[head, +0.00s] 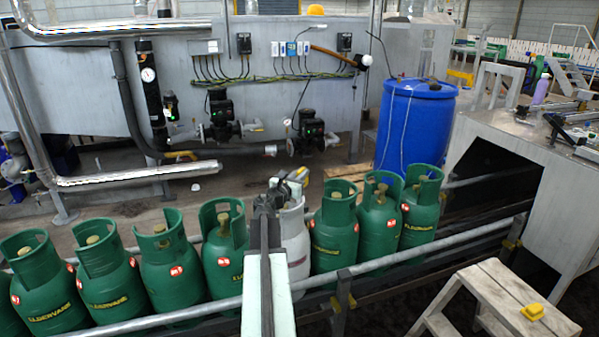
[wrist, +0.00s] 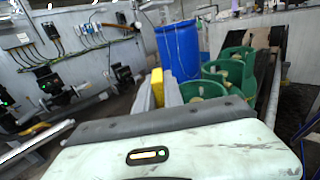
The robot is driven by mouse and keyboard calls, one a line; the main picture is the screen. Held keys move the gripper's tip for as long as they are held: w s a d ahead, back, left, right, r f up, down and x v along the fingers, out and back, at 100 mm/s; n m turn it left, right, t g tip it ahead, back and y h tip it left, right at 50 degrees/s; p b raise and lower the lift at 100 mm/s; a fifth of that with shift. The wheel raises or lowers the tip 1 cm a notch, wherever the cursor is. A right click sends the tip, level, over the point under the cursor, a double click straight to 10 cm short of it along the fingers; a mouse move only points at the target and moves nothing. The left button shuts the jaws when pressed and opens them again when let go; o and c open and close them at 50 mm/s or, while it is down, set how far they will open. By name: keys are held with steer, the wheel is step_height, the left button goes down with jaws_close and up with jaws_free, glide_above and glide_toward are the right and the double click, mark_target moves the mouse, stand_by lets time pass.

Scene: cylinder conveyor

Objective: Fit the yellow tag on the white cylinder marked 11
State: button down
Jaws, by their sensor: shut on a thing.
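The white cylinder (head: 297,242) stands in the row on the conveyor, among green ones. My arm covers its left part, and I cannot read its number. My gripper (head: 292,182) is at the top of this cylinder in the head view. In the wrist view my gripper (wrist: 162,90) is shut on a small yellow piece (wrist: 157,85), which looks like the yellow tag. Yellow also shows at the fingertips in the head view (head: 302,173). Whether the tag touches the cylinder is not clear. The white cylinder is hidden in the wrist view.
Green cylinders (head: 335,232) stand close on both sides, several to the left. A rail (head: 390,262) runs along the front of the row. A blue drum (head: 415,125) stands behind. A wooden step stool (head: 480,300) at front right bears a yellow object (head: 533,311).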

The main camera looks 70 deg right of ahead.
steer(key=shift+f, duration=0.1)
steer(key=b, duration=0.6)
glide_above(301, 204)
step_height(301, 204, down, 6)
steer(key=shift+d+r, duration=0.15)
steer(key=shift+r, duration=0.05)
steer(key=shift+f+b, duration=2.25)
steer(key=shift+f, duration=0.1)
stand_by(0.4)
steer(key=c, duration=1.4)
jaws_free()
steer(key=a, duration=0.5)
steer(key=w+a, duration=0.1)
steer(key=a, duration=0.1)
steer(key=shift+a, duration=0.4)
